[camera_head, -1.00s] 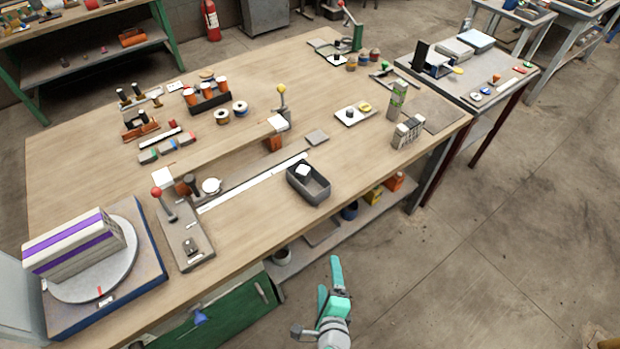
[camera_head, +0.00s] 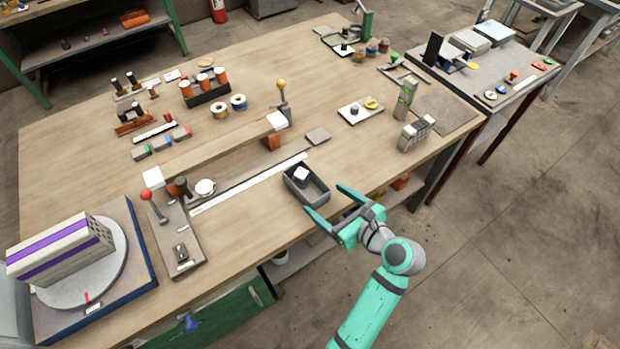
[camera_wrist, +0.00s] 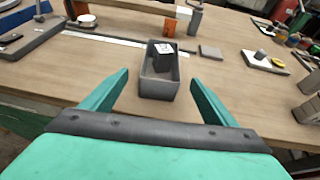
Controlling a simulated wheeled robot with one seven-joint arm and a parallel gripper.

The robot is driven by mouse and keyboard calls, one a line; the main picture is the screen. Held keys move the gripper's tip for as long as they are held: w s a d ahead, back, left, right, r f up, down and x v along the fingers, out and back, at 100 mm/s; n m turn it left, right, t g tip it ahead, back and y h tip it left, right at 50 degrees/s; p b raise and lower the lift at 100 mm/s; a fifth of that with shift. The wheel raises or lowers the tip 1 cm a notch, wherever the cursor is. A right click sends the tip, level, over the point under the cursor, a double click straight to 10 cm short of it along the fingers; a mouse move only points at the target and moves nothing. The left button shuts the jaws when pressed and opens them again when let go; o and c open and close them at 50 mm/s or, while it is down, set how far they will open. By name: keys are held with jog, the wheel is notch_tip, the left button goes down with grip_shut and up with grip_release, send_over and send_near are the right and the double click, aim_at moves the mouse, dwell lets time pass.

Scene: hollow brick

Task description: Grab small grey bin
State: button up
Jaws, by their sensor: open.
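The small grey bin (camera_head: 318,191) sits on the wooden workbench near its front edge, with a dark block with a white top (camera_head: 301,174) inside it. In the wrist view the bin (camera_wrist: 158,90) stands upright just beyond my fingertips, roughly centred between them. My teal gripper (camera_head: 322,204) is open and empty at the bench's front edge. Its two fingers spread toward the bin's near side; in the wrist view the gripper (camera_wrist: 158,82) has one finger on each side of the bin's near end. I cannot tell whether a finger touches the bin.
A long white strip (camera_head: 250,184) runs left of the bin. A flat grey plate (camera_head: 318,137) lies behind it. A red-knobbed lever fixture (camera_head: 172,235) is at left. Bare wood surrounds the bin.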

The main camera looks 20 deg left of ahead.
aim_at(305, 183)
jog(key=shift+w, duration=0.3)
jog(key=shift+w+a, duration=0.25)
jog(key=shift+w, duration=0.05)
jog(key=x, duration=0.4)
jog(key=shift+w+a+f, duration=0.1)
jog(key=shift+w+a, duration=0.05)
jog(key=shift+s+f+x, duration=0.1)
jog(key=shift+s+x, duration=0.05)
jog(key=shift+x, duration=1.25)
jog(key=shift+s+f+x, duration=0.1)
jog(key=shift+s+x, duration=0.05)
jog(key=shift+x, duration=1.3)
jog(key=c, duration=1)
jog(key=shift+c, duration=0.6)
jog(key=shift+r, duration=0.25)
